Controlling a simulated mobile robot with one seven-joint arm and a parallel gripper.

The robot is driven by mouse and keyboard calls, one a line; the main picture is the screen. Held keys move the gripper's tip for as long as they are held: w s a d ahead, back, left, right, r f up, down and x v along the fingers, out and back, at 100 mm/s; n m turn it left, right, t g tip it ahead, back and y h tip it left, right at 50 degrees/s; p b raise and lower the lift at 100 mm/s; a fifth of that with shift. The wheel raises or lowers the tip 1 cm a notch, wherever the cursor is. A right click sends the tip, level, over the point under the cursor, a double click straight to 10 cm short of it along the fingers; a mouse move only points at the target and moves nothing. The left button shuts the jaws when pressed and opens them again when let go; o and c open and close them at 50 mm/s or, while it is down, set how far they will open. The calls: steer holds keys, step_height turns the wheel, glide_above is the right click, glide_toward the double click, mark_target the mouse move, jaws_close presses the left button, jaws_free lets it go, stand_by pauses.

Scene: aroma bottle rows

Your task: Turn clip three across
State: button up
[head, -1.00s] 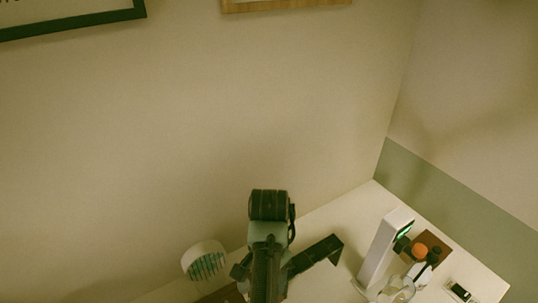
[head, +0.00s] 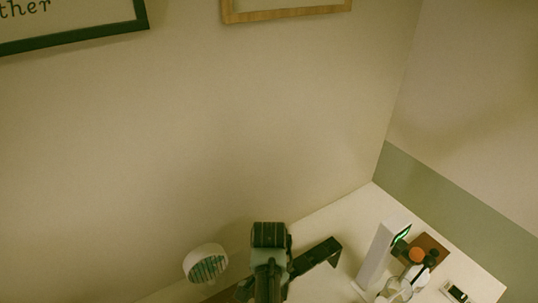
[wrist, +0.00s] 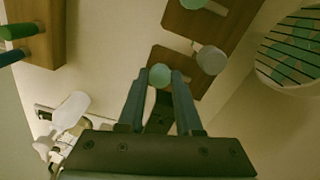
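My gripper (wrist: 160,82) points at the wooden boards in the wrist view, its two dark fingers apart. A round teal-green top (wrist: 160,75) shows at the gap between the fingertips; I cannot tell whether the fingers touch it. It is by the edge of a brown wooden board (wrist: 172,57). A grey round top (wrist: 211,60) is just right of the fingers, and another teal top (wrist: 193,3) is at the upper edge. I cannot make out which thing is clip three. In the head view my arm hides the fingertips.
A dark angled stand (head: 318,255) and a white post with a green display (head: 382,254) are to the right. Green and blue pegs (wrist: 18,31) sit at upper left in the wrist view.

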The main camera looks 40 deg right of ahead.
jaws_close()
steer(key=shift+n, duration=0.3)
steer(key=n+p, duration=0.1)
steer(key=n, duration=0.1)
steer(key=shift+r+n, duration=0.1)
steer(key=shift+n, duration=0.2)
steer(key=n+p, duration=0.1)
steer(key=n, duration=0.3)
steer(key=shift+n, duration=0.3)
steer(key=n, duration=0.5)
steer(key=shift+n+p, duration=0.3)
steer(key=shift+p, duration=0.05)
steer(key=n, duration=0.4)
steer(key=shift+d+n, duration=0.1)
steer(key=shift+n, duration=0.2)
steer(key=shift+w, duration=0.1)
